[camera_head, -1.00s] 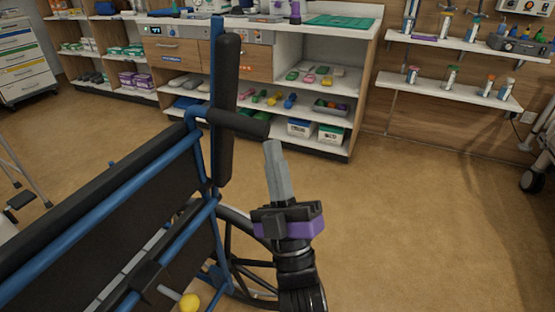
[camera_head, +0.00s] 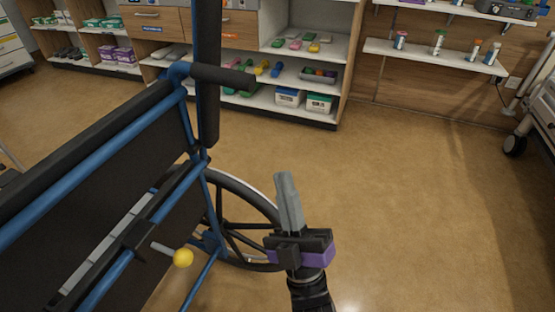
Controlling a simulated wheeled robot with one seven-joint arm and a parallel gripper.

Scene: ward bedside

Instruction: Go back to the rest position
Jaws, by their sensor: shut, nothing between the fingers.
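My gripper (camera_head: 289,202) is in the lower middle of the head view, with grey fingers pointing up in the picture and a purple and black body below them. The fingers are together and hold nothing. My gripper is to the right of the wheelchair (camera_head: 112,140), and its fingers stand just right of the wheel in the picture. I cannot tell how far apart they are in depth.
The blue-framed wheelchair fills the left side, with a push handle (camera_head: 222,76) and a yellow-knobbed lever (camera_head: 183,257). A stocked shelf unit (camera_head: 300,113) stands behind. A wall shelf (camera_head: 432,56) and wheeled equipment (camera_head: 540,100) are at right. The floor (camera_head: 420,220) at right is clear.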

